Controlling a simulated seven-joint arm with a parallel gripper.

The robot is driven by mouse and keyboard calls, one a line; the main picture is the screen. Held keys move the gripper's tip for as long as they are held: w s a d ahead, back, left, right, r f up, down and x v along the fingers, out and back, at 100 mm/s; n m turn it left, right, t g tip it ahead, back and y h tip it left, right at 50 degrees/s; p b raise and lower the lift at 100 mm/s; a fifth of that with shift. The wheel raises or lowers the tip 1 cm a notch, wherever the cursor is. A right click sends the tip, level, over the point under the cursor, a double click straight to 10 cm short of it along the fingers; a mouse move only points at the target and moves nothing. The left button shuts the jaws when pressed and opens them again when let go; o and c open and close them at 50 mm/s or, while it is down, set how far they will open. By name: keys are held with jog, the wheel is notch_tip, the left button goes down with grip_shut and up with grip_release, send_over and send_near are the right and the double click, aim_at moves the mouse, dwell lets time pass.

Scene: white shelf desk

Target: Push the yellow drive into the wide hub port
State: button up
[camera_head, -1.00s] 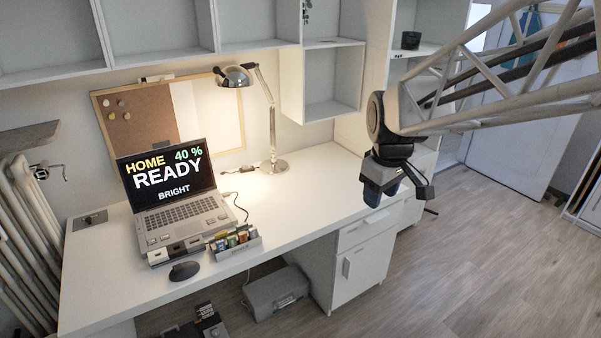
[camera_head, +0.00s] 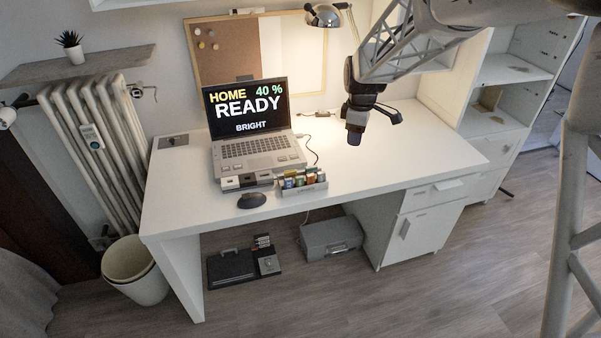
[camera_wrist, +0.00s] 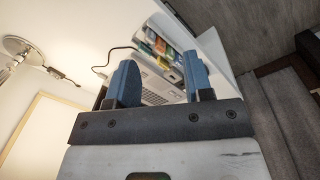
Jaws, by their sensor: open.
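A light rack (camera_head: 306,191) holding several small coloured drives stands near the desk's front edge. The drives are too small for me to single out the yellow one surely. A grey hub (camera_head: 246,182) with dark and pale top sections lies left of the rack, along the laptop's front edge; its port widths are unclear. My gripper (camera_head: 376,126) is open and empty, above the desk to the right of the laptop. In the wrist view its two blue fingers (camera_wrist: 160,80) are spread, with the rack and drives (camera_wrist: 158,42) beyond them.
The laptop (camera_head: 258,147) stands open behind the hub, its screen reading "HOME 40 % READY BRIGHT". A dark mouse (camera_head: 251,201) lies in front of the hub. A desk lamp (camera_head: 327,15) stands behind. The desk's right part (camera_head: 420,150) is clear.

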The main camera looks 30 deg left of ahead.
jog(key=w+a+f+n, duration=0.1)
jog(key=a+f+n, duration=0.2)
jog(key=a+f, duration=0.6)
jog(key=n, duration=0.4)
send_over(290, 171)
jog(key=shift+g, duration=0.3)
notch_tip(290, 171, down, 7)
jog(key=shift+f, duration=1.3)
jog(key=shift+f, duration=2.6)
grip_shut()
